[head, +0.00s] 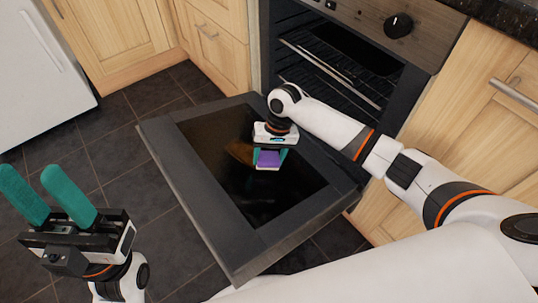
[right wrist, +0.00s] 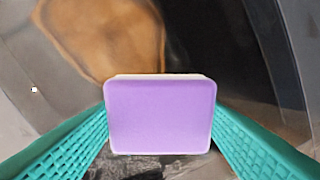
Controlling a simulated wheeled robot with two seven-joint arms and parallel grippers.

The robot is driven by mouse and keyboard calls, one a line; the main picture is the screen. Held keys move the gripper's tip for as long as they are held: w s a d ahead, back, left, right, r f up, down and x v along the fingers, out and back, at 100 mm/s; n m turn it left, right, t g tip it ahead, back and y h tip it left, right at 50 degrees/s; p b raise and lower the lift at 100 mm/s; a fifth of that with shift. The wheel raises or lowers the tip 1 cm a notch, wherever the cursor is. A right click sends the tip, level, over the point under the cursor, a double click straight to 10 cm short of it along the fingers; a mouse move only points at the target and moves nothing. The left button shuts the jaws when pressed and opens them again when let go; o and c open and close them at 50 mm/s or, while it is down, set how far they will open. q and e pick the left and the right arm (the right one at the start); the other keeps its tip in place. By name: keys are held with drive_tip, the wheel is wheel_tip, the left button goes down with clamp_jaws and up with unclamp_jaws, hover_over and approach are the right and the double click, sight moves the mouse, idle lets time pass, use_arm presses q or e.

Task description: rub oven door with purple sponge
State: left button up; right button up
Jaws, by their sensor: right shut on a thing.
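The oven door (head: 213,185) is folded down open, its dark glass inner face up with a grey frame around it. My right gripper (head: 268,155) is over the middle of the glass, shut on the purple sponge (head: 268,159). In the right wrist view the purple sponge (right wrist: 160,116) sits between the two teal fingers, with a pale edge. A brown-orange patch (right wrist: 105,38) shows on the glass beside it. Whether the sponge touches the glass I cannot tell. My left gripper (head: 47,195) is open and empty at the lower left, fingers pointing up.
The oven cavity (head: 325,55) with wire racks is open behind the door. Wooden cabinets (head: 108,38) stand on both sides, and a white appliance (head: 35,75) is at the far left. Dark floor tiles (head: 110,150) left of the door are clear.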

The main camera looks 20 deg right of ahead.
sight(250, 152)
drive_tip(key=shift+x, duration=1.05)
drive_tip(key=shift+w+a, duration=0.3)
drive_tip(key=shift+w, duration=0.55)
drive_tip(key=shift+w+a, duration=0.3)
drive_tip(key=shift+w, duration=0.55)
drive_tip(key=shift+w+a+f+b, duration=0.1)
drive_tip(key=shift+w+a+b, duration=0.2)
drive_tip(key=shift+w, duration=0.3)
drive_tip(key=shift+w+a+b, duration=0.2)
drive_tip(key=shift+w+b, duration=0.15)
drive_tip(key=shift+w, duration=0.25)
drive_tip(key=shift+w+a+f+b, duration=0.1)
drive_tip(key=shift+w+a+b, duration=0.1)
drive_tip(key=shift+w+b, duration=0.3)
